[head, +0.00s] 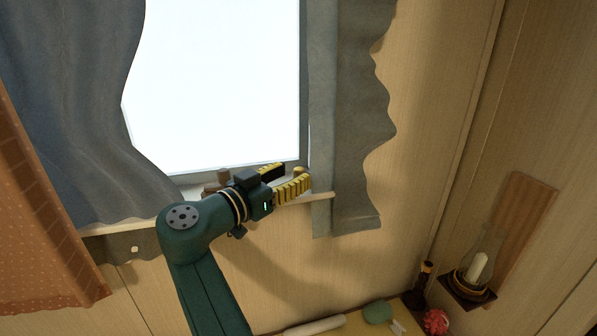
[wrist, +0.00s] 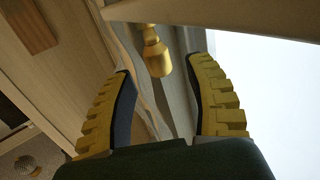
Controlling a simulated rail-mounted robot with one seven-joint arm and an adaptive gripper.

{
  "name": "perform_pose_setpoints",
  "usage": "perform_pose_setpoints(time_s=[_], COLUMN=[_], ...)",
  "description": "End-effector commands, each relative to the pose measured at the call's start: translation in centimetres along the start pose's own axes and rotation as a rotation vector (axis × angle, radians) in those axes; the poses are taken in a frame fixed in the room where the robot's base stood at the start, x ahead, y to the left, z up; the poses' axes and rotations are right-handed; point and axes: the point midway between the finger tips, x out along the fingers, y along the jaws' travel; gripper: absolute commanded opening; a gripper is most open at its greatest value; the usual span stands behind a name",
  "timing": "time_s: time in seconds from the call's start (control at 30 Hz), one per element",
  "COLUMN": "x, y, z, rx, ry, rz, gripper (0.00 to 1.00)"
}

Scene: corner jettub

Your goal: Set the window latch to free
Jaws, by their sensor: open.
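The window (head: 225,80) is a bright white pane in a grey frame. A brass, knob-ended piece (wrist: 156,55), which looks like the window latch, is at the frame's lower right corner. A small part of it shows in the head view (head: 301,171), next to my fingertips. My gripper (head: 294,177) is open at the sill, its yellow ridged fingers pointing right. In the wrist view my gripper (wrist: 162,68) has the brass knob between and just beyond its fingertips, with no clear contact. The latch's base is partly hidden by a pale bar.
Grey-blue curtains hang left (head: 75,110) and right (head: 350,120) of the window, the right one close to my fingers. A wooden wall holder with a candle lamp (head: 476,270) is at the right. Small items and a red flower (head: 435,321) lie on a ledge below.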

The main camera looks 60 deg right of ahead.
Motion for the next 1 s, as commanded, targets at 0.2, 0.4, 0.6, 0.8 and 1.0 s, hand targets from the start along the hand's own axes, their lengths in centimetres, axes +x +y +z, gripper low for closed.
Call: perform_pose_setpoints(time_s=[0.2, 0.4, 0.6, 0.8, 1.0], x=[-5.7, -8.7, -9.2, -9.2, -8.6], y=[-0.1, -0.1, 0.0, 0.0, -2.0], z=[0.0, 0.0, 0.0, 0.0, -1.0], rx=[0.0, -0.001, -0.001, -0.021, -0.187], ry=[0.0, -0.001, -0.001, 0.0, -0.082], rz=[-0.005, -0.002, 0.0, -0.001, -0.171], gripper=[0.54, 0.54, 0.54, 0.54, 0.54])
